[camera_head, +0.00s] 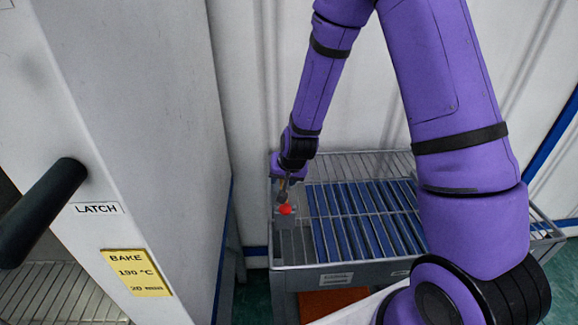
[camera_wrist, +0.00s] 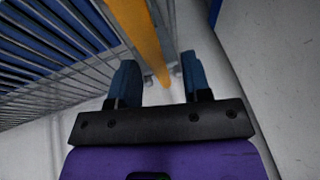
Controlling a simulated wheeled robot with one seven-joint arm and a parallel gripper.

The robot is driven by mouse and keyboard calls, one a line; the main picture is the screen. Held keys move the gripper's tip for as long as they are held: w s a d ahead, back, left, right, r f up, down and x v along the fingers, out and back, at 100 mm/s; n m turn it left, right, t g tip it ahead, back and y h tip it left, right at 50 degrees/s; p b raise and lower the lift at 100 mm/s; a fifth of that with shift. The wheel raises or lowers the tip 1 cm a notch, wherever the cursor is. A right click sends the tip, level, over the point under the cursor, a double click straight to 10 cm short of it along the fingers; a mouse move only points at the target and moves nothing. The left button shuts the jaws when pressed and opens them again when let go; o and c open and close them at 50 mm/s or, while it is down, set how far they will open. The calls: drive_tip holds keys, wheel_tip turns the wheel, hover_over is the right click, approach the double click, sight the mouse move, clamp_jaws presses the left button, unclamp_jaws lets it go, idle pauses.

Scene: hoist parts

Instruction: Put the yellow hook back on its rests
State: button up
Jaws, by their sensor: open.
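The yellow hook (camera_wrist: 140,30) shows in the wrist view as an orange-yellow bar running down from the top edge. Its lower end lies between the two fingers in the picture. My gripper (camera_wrist: 158,66) is open, with one dark blue finger on each side of that end. I cannot tell whether either finger touches the bar. In the head view my gripper (camera_head: 285,192) is at the left end of the wire rack, and I cannot make out the hook there. Small grey fittings show beside the bar in the wrist view; I cannot tell whether they are the rests.
A wire-topped cart (camera_head: 375,268) holds several blue strips (camera_head: 350,225). A red spot (camera_head: 286,209) shows just below my gripper. A large grey door (camera_head: 150,150) with a black latch handle (camera_head: 42,212) and a yellow bake label (camera_head: 136,273) stands at left. A pale wall is behind.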

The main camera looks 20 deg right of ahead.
drive_tip(key=s+d+r+n, duration=0.1)
drive_tip(key=s+r, duration=0.3)
drive_tip(key=r, duration=0.6)
drive_tip(key=s+d+r, duration=0.1)
drive_tip(key=s+r, duration=0.4)
drive_tip(key=r, duration=0.5)
drive_tip(key=s+d+r+n, duration=0.1)
drive_tip(key=s+d+r, duration=0.1)
drive_tip(key=s+r, duration=0.5)
drive_tip(key=s+d+r+n, duration=0.2)
drive_tip(key=s+r, duration=0.5)
drive_tip(key=s, duration=0.6)
drive_tip(key=shift+s+d+r+h, duration=0.2)
drive_tip(key=shift+d+h, duration=0.2)
drive_tip(key=shift+d, duration=0.05)
